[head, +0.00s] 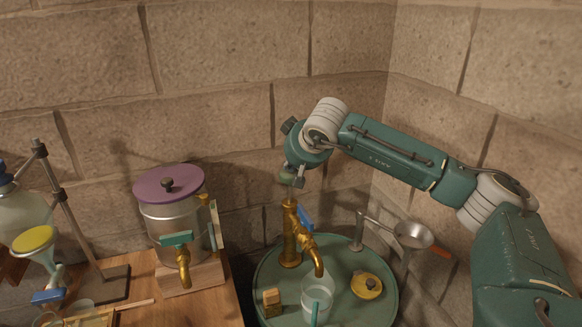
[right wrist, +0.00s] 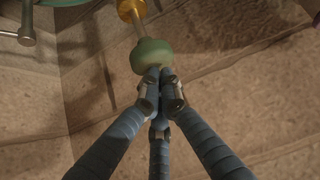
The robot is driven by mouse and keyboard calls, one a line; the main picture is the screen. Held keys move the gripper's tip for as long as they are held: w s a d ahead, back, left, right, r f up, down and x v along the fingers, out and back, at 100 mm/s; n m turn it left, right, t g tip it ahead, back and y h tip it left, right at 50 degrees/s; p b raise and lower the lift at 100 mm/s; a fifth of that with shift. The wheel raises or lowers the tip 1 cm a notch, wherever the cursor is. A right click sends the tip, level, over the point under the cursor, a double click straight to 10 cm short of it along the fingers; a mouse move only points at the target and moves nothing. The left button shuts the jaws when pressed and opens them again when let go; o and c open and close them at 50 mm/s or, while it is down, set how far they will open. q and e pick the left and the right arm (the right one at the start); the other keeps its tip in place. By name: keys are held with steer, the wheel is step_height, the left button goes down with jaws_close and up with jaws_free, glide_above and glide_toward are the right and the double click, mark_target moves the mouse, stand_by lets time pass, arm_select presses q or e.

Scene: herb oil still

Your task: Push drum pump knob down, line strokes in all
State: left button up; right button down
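The brass drum pump (head: 290,238) stands on the green drum top (head: 385,303), its spout over a clear glass (head: 317,296). In the right wrist view its green knob (right wrist: 152,55) sits on a thin rod that stands out of the brass body (right wrist: 130,8). My right gripper (head: 291,180) is above the pump in the head view. In the right wrist view its fingers (right wrist: 160,74) are shut together, tips at the top of the knob and not wrapped around it. They seem to touch it. My left gripper is not in view.
On the drum are a yellow round piece (head: 366,286) and a small wooden block (head: 271,302). A metal funnel or strainer (head: 413,235) stands to the right. A steel pot with purple lid (head: 169,183) is on the wooden table at left. Stone walls close in behind.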

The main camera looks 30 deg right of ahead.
arm_select(q)
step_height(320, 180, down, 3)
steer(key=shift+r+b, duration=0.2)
steer(key=shift+b, duration=0.65)
arm_select(e)
steer(key=v, duration=0.8)
steer(key=shift+s, duration=0.3)
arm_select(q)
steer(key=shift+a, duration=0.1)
arm_select(e)
steer(key=shift+a+r, duration=0.1)
